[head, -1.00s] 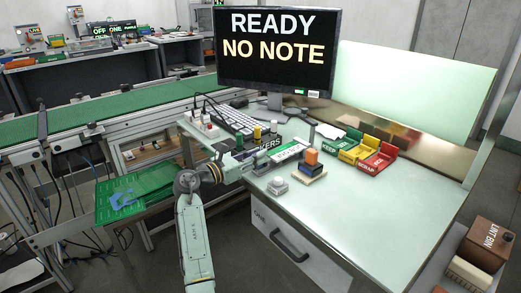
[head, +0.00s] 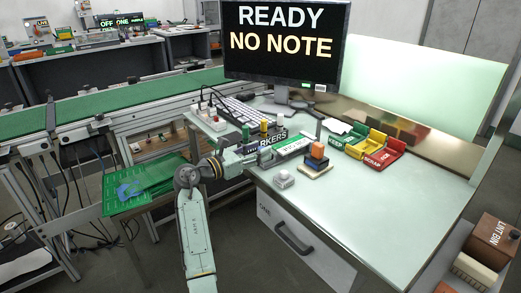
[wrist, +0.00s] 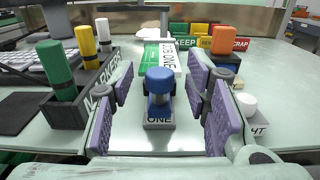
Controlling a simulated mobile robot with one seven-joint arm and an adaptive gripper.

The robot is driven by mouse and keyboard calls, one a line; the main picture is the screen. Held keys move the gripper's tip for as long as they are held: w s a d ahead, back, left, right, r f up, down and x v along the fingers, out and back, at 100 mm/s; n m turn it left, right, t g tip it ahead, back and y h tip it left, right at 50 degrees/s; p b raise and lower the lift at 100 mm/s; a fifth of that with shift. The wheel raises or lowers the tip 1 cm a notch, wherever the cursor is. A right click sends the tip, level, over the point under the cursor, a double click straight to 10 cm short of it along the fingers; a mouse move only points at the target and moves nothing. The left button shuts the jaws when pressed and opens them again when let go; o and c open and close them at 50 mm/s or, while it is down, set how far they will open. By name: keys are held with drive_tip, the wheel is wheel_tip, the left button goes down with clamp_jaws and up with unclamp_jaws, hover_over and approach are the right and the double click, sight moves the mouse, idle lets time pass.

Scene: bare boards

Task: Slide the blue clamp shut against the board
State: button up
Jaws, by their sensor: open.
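A blue clamp-like piece (head: 128,189) lies over a green board (head: 165,178) at the lower left of the head view. From here I cannot tell whether it is shut against the board. My gripper (head: 256,156) is away to the right of it, low over the pale desk. In the wrist view my gripper (wrist: 158,90) is open, its purple pads apart. A blue-knobbed stamp (wrist: 158,82) marked ONE stands upright between or just beyond the pads, not gripped. The blue clamp does not show in the wrist view.
A marker holder (wrist: 80,100) stands close left of my gripper. A white-topped block (wrist: 247,104) is close right. Beyond are a green-and-white card (wrist: 160,55) and coloured trays (head: 375,146). A monitor (head: 285,45) stands behind.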

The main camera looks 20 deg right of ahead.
drive_tip(key=v, duration=1)
drive_tip(key=shift+a, duration=0.3)
drive_tip(key=shift+s, duration=0.1)
